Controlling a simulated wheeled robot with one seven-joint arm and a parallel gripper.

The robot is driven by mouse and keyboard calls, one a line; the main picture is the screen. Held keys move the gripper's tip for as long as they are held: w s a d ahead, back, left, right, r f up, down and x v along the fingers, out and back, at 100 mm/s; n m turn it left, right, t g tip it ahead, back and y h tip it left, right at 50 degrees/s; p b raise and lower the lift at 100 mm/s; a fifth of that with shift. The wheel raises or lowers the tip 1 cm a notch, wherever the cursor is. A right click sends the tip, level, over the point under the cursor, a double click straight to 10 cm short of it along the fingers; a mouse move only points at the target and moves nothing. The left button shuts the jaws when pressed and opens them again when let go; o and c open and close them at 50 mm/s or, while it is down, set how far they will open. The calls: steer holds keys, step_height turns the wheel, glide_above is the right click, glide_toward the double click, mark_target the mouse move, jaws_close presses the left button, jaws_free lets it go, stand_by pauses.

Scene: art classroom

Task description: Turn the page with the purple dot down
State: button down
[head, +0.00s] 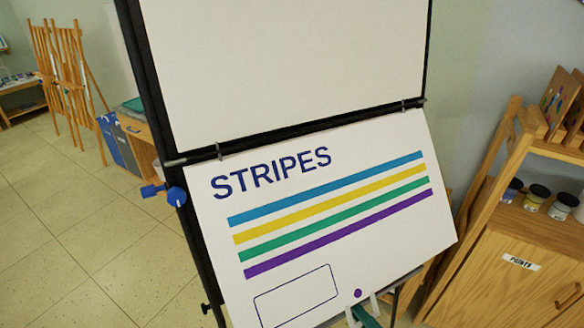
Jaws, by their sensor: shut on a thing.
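The flip-chart page (395,225) hangs below a dark bar, with the word STRIPES above blue, yellow, green and purple bands and an empty outlined box. A small purple dot (357,293) sits at its lower edge. My gripper (362,308) is at that edge, just below the dot, with pale fingers shut on the page. The page's lower part stands out from the dark frame.
A blank white panel (285,60) fills the upper half of the stand's black frame (160,85). A blue knob (176,196) sticks out at left. A wooden paints cabinet (500,265) with several jars stands close at right. Open tiled floor (80,240) lies left, with easels (70,80) behind.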

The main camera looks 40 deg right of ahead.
steer(key=shift+w+d+f, duration=0.2)
steer(key=shift+w+f, duration=0.65)
steer(key=shift+w, duration=0.2)
steer(key=c, duration=1.9)
jaws_free()
steer(key=shift+s, duration=0.2)
steer(key=shift+o, duration=0.2)
steer(key=shift+d, duration=0.1)
steer(key=shift+s, duration=0.1)
steer(key=shift+v, duration=1)
steer(key=v, duration=0.9)
steer(key=shift+s, duration=0.2)
